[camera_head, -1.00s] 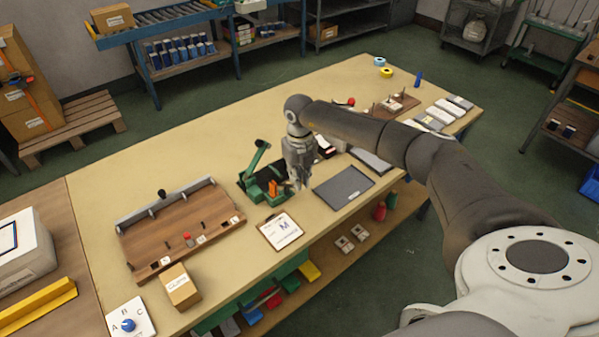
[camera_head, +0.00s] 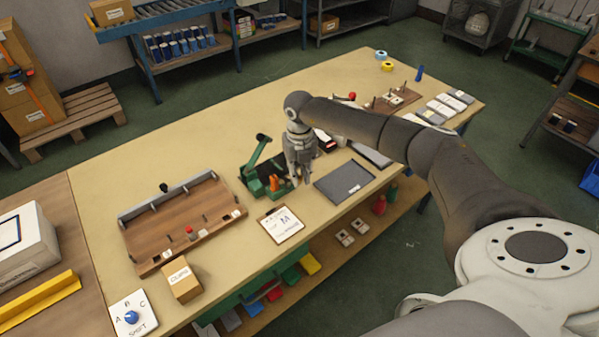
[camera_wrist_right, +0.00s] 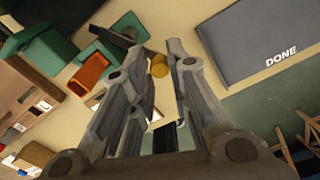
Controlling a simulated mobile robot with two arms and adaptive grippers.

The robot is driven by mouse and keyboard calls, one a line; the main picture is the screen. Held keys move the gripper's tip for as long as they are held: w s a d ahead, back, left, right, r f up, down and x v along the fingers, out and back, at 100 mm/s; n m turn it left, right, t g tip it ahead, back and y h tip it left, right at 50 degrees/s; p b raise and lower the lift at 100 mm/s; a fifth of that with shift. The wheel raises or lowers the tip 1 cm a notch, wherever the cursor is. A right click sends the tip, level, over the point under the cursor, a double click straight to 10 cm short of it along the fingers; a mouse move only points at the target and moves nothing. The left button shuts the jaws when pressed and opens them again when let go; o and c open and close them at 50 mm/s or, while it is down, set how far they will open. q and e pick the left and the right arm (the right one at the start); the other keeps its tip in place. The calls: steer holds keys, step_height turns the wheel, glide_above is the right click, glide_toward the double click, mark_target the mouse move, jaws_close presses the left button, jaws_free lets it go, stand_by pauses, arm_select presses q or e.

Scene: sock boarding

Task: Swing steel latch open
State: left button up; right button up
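My right gripper (camera_head: 300,182) hangs fingers-down beside the green lever device (camera_head: 258,165) with its orange part (camera_head: 273,183). In the right wrist view its fingers (camera_wrist_right: 162,52) are spread apart, with a small yellow-brown cylinder (camera_wrist_right: 159,67) showing between the tips; I cannot tell whether they touch it. The device's orange part (camera_wrist_right: 87,72) is left of the fingers there. A wooden rack (camera_head: 180,228) with a grey metal rail (camera_head: 185,190) and a black knob (camera_head: 163,187) stands left on the table. I cannot pick out the steel latch for certain. My left gripper is not in view.
A dark DONE mat (camera_head: 344,186) lies right of the gripper, and a clipboard (camera_head: 281,224) lies in front. A small cardboard box (camera_head: 180,281) and a shift dial (camera_head: 131,316) stand at the front left. The back left of the table (camera_head: 140,160) is clear.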

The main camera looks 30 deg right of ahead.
mark_target(300, 177)
steer(key=o, duration=0.3)
step_height(300, 177, up, 12)
stand_by(0.6)
stand_by(0.3)
